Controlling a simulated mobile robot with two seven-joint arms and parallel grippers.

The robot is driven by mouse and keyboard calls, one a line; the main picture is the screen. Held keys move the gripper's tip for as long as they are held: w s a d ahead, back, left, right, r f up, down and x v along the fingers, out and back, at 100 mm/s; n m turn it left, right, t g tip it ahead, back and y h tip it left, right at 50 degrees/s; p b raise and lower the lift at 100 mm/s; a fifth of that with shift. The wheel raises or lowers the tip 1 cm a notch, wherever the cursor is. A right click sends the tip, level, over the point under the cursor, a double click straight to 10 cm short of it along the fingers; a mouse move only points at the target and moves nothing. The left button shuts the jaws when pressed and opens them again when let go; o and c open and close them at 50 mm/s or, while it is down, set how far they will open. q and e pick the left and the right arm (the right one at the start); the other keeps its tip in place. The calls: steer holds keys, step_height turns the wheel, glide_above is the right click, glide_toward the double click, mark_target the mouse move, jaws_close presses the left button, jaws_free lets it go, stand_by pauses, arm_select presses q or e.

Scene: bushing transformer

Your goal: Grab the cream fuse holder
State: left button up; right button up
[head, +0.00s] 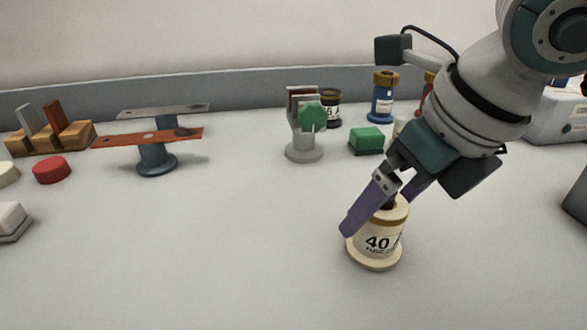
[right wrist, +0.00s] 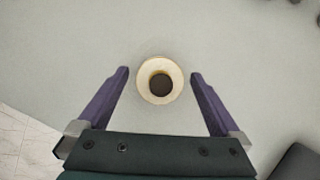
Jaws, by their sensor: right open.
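The cream fuse holder (head: 376,241), marked "40", stands upright on the table on a round flange, with a brown band near its top. My right gripper (head: 375,215) is over it from above, one purple finger in front of its left side. In the right wrist view the holder (right wrist: 146,92) shows from above as a cream ring with a dark centre. It lies between the open fingertips of my right gripper (right wrist: 160,75), with a gap on each side. The gripper holds nothing. My left gripper is not in view.
Behind stand a grey post with a green knob (head: 304,140), a green block (head: 366,140) and a blue holder (head: 383,100). At left are a balance-like stand (head: 155,155), a red disc (head: 52,170) and a wooden block (head: 50,137). The front middle table is clear.

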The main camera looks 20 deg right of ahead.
steer(key=shift+w+f, duration=0.2)
steer(key=shift+f, duration=0.15)
steer(key=shift+c, duration=0.4)
jaws_close()
